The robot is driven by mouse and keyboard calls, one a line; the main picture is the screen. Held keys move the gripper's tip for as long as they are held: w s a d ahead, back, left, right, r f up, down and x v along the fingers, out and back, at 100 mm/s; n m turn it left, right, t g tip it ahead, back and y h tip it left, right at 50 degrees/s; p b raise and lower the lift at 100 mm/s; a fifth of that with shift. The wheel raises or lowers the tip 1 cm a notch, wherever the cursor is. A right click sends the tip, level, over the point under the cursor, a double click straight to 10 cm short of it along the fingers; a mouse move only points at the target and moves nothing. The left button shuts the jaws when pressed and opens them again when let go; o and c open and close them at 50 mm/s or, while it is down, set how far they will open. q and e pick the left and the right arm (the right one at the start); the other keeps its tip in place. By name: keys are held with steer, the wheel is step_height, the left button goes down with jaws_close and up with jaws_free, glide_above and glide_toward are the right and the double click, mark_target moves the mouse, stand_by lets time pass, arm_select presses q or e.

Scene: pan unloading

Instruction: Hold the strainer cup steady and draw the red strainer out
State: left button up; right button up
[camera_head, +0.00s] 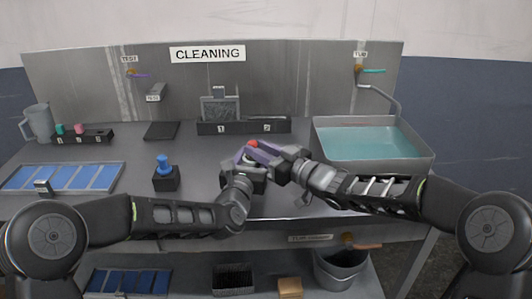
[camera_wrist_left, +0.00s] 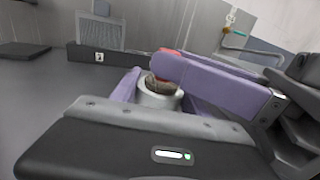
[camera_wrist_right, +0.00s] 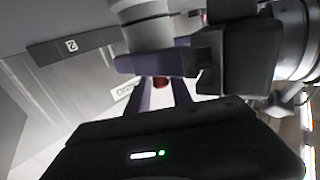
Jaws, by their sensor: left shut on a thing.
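The strainer cup (camera_wrist_left: 160,95) is a small grey cylinder with a brown, mesh-like inside. My left gripper (camera_head: 248,163) is shut on it, its purple fingers either side in the left wrist view. The red strainer (camera_head: 253,144) shows as a small red patch at the cup's top; it also shows in the right wrist view (camera_wrist_right: 161,82). My right gripper (camera_head: 262,150) reaches over the cup from the right, its purple fingers around the red part. Whether they press on it is hidden. The fingers hide most of the strainer.
A water-filled basin (camera_head: 368,140) stands at the right, near my right arm. A numbered black rack (camera_head: 243,127) stands behind the grippers. A blue-topped object on a black block (camera_head: 165,180) and a blue-panelled tray (camera_head: 62,178) lie left. Bare table lies between.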

steer(key=shift+c, duration=0.6)
jaws_close()
stand_by(0.3)
